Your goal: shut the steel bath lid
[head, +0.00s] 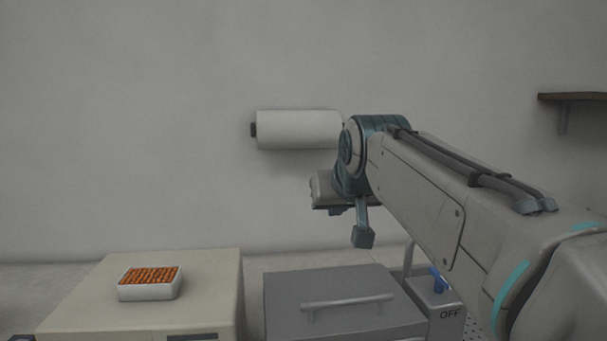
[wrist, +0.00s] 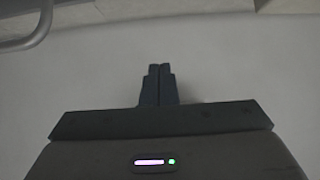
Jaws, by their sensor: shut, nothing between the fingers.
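The steel bath lid (head: 290,285) is a grey panel with a bar handle (head: 347,301) across it, at the bottom centre of the head view. It looks lying flat over the bath, but the lower edge is cut off and I cannot tell whether it is fully seated. My gripper (head: 362,238) hangs above and behind the lid's far right side, apart from it. In the wrist view my gripper's dark fingers (wrist: 158,70) are together and empty before a plain pale surface. A curved metal bar (wrist: 27,32), perhaps the handle, shows at the upper left there.
A blue switch (head: 438,279) sits on a grey panel marked OFF, right of the lid. A beige box (head: 215,285) at left carries a white tray (head: 148,293) of orange-brown pieces. A white roll (head: 298,130) and a shelf (head: 575,97) are on the wall.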

